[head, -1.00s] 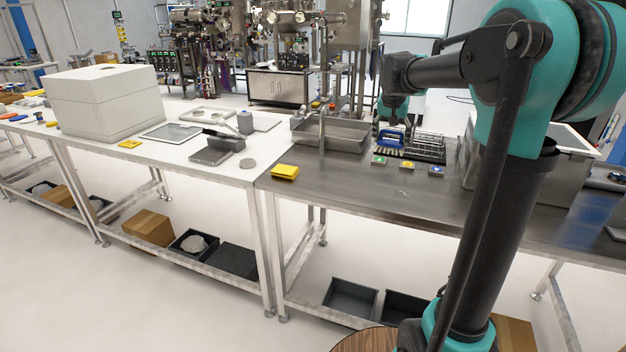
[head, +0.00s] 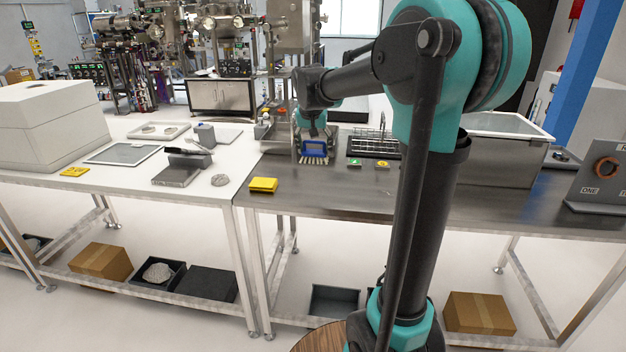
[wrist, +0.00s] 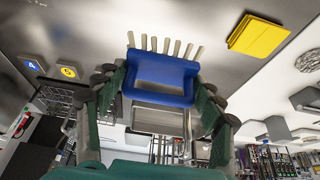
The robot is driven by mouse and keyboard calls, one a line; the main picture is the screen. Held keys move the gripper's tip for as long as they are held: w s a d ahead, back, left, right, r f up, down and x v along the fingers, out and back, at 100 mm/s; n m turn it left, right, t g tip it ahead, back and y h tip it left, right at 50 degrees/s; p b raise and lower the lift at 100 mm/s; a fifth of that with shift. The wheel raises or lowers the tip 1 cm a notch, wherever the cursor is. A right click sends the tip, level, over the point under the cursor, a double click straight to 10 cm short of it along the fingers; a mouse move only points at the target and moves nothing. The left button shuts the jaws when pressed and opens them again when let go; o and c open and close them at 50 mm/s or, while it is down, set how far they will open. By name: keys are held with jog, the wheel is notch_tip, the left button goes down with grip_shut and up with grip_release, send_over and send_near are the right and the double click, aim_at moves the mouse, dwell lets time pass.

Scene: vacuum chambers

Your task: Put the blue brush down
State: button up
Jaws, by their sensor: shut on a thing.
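The blue brush (head: 315,150) has a blue body and pale bristles. In the head view it is at the end of my arm, over the back left of the steel table (head: 340,200). In the wrist view the brush (wrist: 160,78) sits between the fingers of my gripper (wrist: 155,100), with its bristles pointing to the top of the picture. My gripper is also in the head view (head: 313,134), shut on the brush. I cannot tell whether the bristles touch the table.
A yellow cloth (head: 263,185) lies at the table's front left, with bare steel to its right. A wire rack (head: 374,143) stands right of the brush. Small green (head: 354,163) and yellow (head: 382,163) numbered tags lie before the rack. A grey bin (head: 500,160) stands further right.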

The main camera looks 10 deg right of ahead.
notch_tip(320, 180, down, 11)
jog(key=shift+f, duration=0.1)
dwell(0.3)
jog(key=shift+f, duration=0.15)
jog(key=o, duration=1.2)
jog(key=v, duration=1.2)
jog(key=s+d+f+n, duration=0.1)
jog(key=s+d+f, duration=0.1)
jog(key=s+f, duration=0.8)
jog(key=s+d+f+n+y, duration=0.1)
jog(key=s+d+f+n, duration=0.1)
jog(key=s+f, duration=0.9)
jog(key=s+d, duration=0.1)
jog(key=s, duration=0.4)
jog(key=shift+d+n, duration=0.25)
jog(key=shift+n, duration=0.05)
